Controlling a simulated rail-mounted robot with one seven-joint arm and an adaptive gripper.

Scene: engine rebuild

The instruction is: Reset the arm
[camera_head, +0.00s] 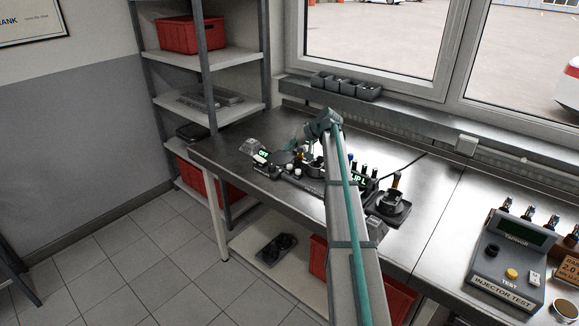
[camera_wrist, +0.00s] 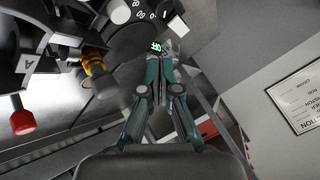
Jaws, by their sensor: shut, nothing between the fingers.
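My arm reaches from the bottom of the head view over the metal workbench (camera_head: 420,170). Its end is bent down among the small devices near the back of the bench. My gripper (camera_wrist: 165,60) shows in the wrist view with its two teal fingers together and nothing between them. A dark round dial (camera_wrist: 140,38) with white markings and a small green display sits just past the fingertips. In the head view, my fingers are small and partly hidden among the devices, so I cannot tell whether they touch anything.
A grey injector test box (camera_head: 505,262) stands at the right. A dark stand (camera_head: 388,207) is right of my arm. A shelf with a red bin (camera_head: 190,34) stands at the left. Small dark bins (camera_head: 345,87) line the window sill. A red knob (camera_wrist: 22,122) is left of my fingers.

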